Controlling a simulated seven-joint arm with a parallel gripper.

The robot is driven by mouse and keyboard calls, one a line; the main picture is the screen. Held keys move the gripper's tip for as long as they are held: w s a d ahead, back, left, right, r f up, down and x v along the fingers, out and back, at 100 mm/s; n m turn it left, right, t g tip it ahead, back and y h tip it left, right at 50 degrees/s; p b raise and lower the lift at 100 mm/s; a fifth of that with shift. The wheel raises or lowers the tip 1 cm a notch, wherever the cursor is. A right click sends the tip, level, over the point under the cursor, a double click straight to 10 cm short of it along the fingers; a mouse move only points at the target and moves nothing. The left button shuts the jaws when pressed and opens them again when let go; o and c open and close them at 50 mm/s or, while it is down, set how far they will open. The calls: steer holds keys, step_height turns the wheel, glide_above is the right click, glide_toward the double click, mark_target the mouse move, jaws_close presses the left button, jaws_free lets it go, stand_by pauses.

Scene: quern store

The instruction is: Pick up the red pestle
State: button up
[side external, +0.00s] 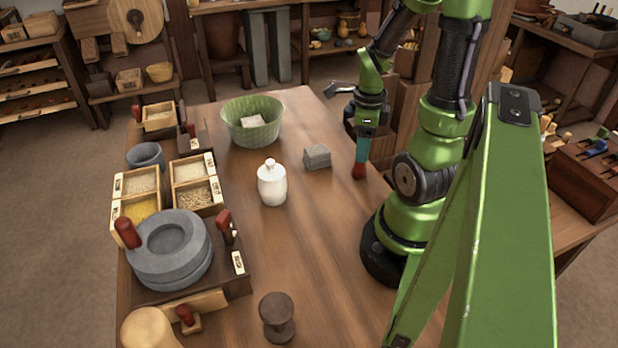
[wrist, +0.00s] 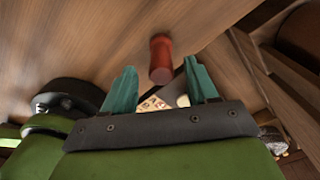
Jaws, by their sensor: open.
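The red pestle (side external: 358,172) stands on the wooden table near its right edge in the side external view. In the wrist view the red pestle (wrist: 160,57) shows whole, just beyond and between the two teal fingertips. My gripper (side external: 362,152) points down over it, and its fingers hide the pestle's upper part in the side view. In the wrist view my gripper (wrist: 158,78) has its fingers spread apart, with nothing between them. I cannot tell whether a finger touches the pestle.
A grey block (side external: 317,157), a white lidded jar (side external: 272,186) and a green bowl (side external: 251,122) stand left of the pestle. A stone quern (side external: 172,262) and grain boxes (side external: 141,205) fill the table's left side. The table front middle (side external: 335,290) is clear.

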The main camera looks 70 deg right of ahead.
steer(key=shift+w+f, duration=0.15)
steer(key=shift+f, duration=1.7)
jaws_close()
